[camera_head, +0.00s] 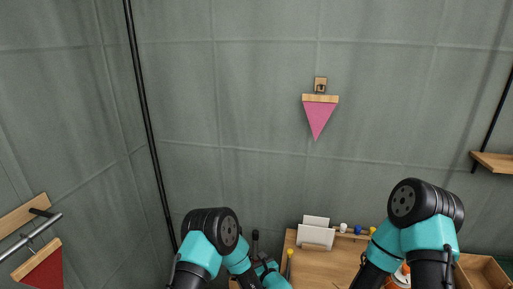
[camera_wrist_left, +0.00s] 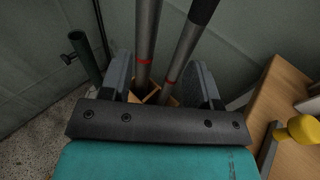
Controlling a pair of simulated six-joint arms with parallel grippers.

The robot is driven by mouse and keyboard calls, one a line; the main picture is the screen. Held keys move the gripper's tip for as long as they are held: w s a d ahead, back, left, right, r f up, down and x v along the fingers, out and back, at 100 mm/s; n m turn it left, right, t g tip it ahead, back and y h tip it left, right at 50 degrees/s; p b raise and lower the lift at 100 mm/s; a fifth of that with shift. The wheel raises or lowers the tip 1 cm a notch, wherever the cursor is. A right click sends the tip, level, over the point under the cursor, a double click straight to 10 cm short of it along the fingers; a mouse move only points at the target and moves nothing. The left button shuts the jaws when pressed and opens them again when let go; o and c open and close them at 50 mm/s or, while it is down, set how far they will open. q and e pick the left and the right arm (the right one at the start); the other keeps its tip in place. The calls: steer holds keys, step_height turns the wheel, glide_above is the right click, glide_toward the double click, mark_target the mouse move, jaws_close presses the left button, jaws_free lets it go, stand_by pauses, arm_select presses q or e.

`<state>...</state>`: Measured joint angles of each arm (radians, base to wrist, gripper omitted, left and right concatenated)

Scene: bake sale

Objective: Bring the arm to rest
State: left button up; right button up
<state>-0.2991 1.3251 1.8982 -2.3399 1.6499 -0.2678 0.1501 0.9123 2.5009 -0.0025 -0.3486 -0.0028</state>
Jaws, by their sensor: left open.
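My left arm comes in at the bottom left of the head view, bent. Its gripper (camera_head: 264,267) is low, by the left edge of a wooden table, and partly hidden. In the left wrist view the gripper (camera_wrist_left: 163,82) has its two dark fingers spread apart.
The wooden table (camera_head: 318,264) holds a white card stand (camera_head: 316,234) and small coloured items. A yellow-ended tool (camera_wrist_left: 301,129) lies near the table edge. A pink pennant (camera_head: 320,117) hangs on the back wall. A red pennant (camera_head: 42,270) hangs at left. A shelf (camera_head: 494,162) is at right.

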arm_select(q)
steer(key=s+a+f+n+g, duration=0.4)
steer(key=s+a+f+g, duration=0.15)
steer(key=a, duration=0.25)
steer(key=s+a+f+n+g, duration=0.3)
steer(key=s+a+f+g, duration=0.1)
steer(key=s+a+g, duration=0.3)
steer(key=s+a+f+n+g+h, duration=0.1)
steer(key=s+a+n+g+h, duration=0.2)
steer(key=s+n+g+h, duration=0.8)
steer(key=s+a+r+n+t, duration=0.3)
steer(key=s+n+t, duration=0.4)
steer(key=n+t, duration=0.3)
steer(key=a+n, duration=0.1)
steer(key=n, duration=0.3)
steer(key=shift+s+a, duration=0.15)
steer(key=shift+a, duration=0.25)
